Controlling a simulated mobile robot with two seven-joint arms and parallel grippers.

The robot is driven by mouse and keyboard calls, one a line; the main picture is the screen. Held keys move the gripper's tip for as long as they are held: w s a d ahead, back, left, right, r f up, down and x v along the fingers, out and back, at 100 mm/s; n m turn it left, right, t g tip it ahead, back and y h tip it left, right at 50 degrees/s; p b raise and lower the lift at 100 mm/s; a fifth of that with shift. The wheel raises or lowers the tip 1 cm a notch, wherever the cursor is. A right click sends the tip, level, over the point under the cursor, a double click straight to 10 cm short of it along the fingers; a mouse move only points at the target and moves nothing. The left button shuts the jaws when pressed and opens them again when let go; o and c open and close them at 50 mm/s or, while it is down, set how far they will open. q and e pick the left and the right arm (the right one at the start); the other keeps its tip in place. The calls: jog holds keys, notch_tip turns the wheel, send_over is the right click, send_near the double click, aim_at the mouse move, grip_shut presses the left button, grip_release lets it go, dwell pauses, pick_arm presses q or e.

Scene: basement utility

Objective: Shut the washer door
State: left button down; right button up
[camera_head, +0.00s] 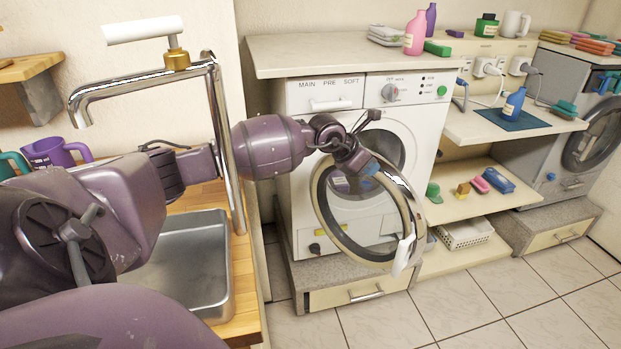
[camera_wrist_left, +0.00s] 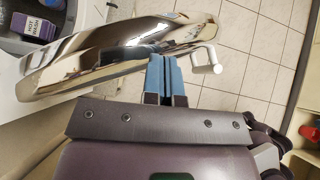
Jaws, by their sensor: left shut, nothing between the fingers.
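The white washer (camera_head: 303,185) stands on a stone-topped plinth, with its round door (camera_head: 336,238) swung well open toward me. The door has a chrome rim, a see-through middle and a white handle (camera_head: 403,257) at its lower right. My left gripper (camera_head: 370,168) is shut and empty at the door's upper edge. In the left wrist view its blue fingertips (camera_wrist_left: 165,62) lie against or very close to the chrome rim (camera_wrist_left: 95,62), left of the handle (camera_wrist_left: 208,60). Whether they touch is unclear. The drum opening (camera_head: 385,150) is partly hidden behind my arm and the door. My right gripper is out of view.
A sink (camera_head: 190,265) and tall tap (camera_head: 215,120) are close to my left arm. A worktop (camera_head: 330,52) overhangs the washer. Shelves (camera_head: 465,205) with small items and a basket (camera_head: 465,235) stand to its right. The tiled floor in front is clear.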

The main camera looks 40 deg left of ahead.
aim_at(382, 161)
pick_arm(q)
jog(key=w, duration=0.1)
jog(key=w+b, duration=0.1)
jog(key=w, duration=0.1)
jog(key=w+f+b, duration=0.1)
jog(key=w, duration=0.1)
jog(key=shift+d, duration=0.25)
jog(key=shift+w+r, duration=0.3)
jog(key=shift+w, duration=0.45)
jog(key=shift+w+r, duration=0.1)
jog(key=shift+r, duration=0.1)
